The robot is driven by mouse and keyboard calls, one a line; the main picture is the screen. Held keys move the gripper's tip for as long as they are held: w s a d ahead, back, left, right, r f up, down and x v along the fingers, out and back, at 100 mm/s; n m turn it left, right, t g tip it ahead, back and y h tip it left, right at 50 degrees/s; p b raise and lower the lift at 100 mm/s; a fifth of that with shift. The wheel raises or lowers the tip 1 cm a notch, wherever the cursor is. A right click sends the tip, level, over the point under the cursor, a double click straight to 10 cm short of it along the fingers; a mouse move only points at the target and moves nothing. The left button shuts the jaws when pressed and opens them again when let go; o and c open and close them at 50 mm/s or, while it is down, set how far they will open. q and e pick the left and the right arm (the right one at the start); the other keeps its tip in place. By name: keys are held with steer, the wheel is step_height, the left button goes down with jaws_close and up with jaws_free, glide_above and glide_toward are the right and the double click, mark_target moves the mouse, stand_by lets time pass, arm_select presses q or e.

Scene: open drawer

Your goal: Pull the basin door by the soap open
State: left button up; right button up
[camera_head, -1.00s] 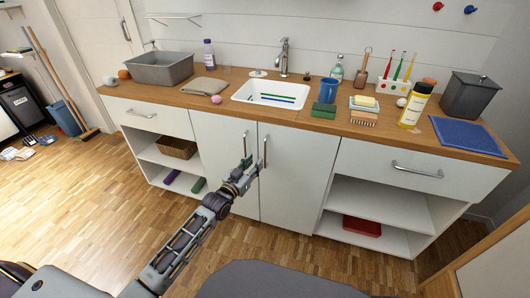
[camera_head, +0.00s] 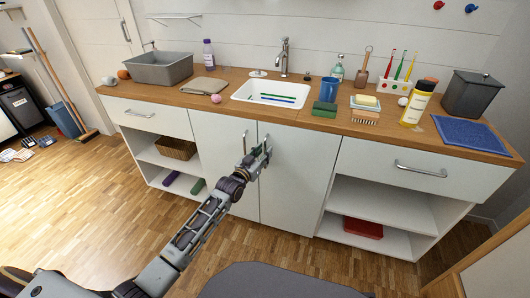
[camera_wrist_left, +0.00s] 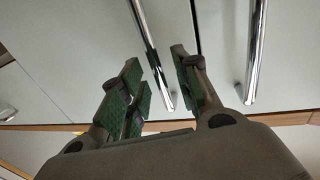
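The basin cabinet has two white doors below the sink, both shut. The right door (camera_head: 298,180), on the side of the soap (camera_head: 365,101), has a vertical metal handle (camera_head: 268,143). The left door (camera_head: 224,165) has its own handle (camera_head: 244,141). My left gripper (camera_head: 261,154) is at the right door's handle. In the left wrist view my left gripper (camera_wrist_left: 162,85) is open, with green finger pads on either side of one handle (camera_wrist_left: 147,42); a gap shows beside the bar. The other handle (camera_wrist_left: 257,50) stands outside the fingers. My right gripper is not in view.
The wooden countertop (camera_head: 222,107) carries a sink (camera_head: 270,93), a green sponge (camera_head: 324,109), a blue cup (camera_head: 329,90) and a yellow bottle (camera_head: 416,106). A drawer handle (camera_head: 419,170) juts out at right. Open shelves flank the doors. The floor in front is clear.

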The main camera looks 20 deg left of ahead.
arm_select(q)
steer(key=shift+x, duration=0.8)
jaws_close()
